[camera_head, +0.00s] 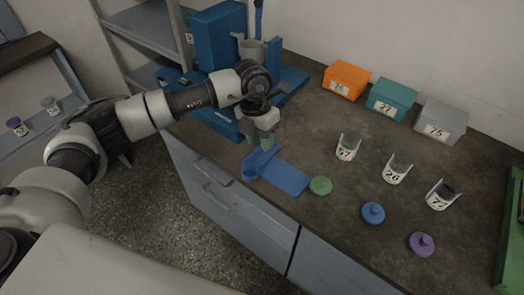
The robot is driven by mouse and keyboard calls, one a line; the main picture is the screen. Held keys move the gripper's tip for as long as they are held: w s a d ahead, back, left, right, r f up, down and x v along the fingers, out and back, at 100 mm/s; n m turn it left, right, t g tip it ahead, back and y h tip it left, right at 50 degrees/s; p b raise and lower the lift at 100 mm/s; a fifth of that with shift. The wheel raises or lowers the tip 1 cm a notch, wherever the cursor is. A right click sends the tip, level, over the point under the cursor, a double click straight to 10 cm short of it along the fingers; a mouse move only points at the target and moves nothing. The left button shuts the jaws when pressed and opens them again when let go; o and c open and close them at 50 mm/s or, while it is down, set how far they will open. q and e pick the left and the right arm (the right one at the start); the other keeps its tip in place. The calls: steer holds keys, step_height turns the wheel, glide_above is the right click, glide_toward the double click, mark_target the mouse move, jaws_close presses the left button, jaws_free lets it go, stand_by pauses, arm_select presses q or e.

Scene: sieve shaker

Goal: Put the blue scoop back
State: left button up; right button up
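A blue piece with a flat plate (285,178) and a raised part at its left end lies near the front edge of the worktop. It may be the blue scoop or its rest; I cannot tell which. My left gripper (259,141) points down right over the raised part, its greenish fingertips close to it. Whether the fingers hold anything is too small to tell. A blue upright handle (258,18) rises at the back, by a grey cup (251,48) near the blue machine (219,36). My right gripper is not in view.
Labelled open containers (347,148), (396,169), (440,195) stand on the worktop. Green (320,185), blue (373,212) and purple (421,243) lids lie in front. Orange (346,80), teal (391,98) and grey (440,119) boxes line the wall. A green tray (511,235) is at right.

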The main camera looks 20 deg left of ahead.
arm_select(q)
step_height(320, 180, up, 7)
steer(key=shift+w+a+f, duration=0.2)
steer(key=shift+w+a, duration=0.05)
steer(key=shift+a, duration=0.15)
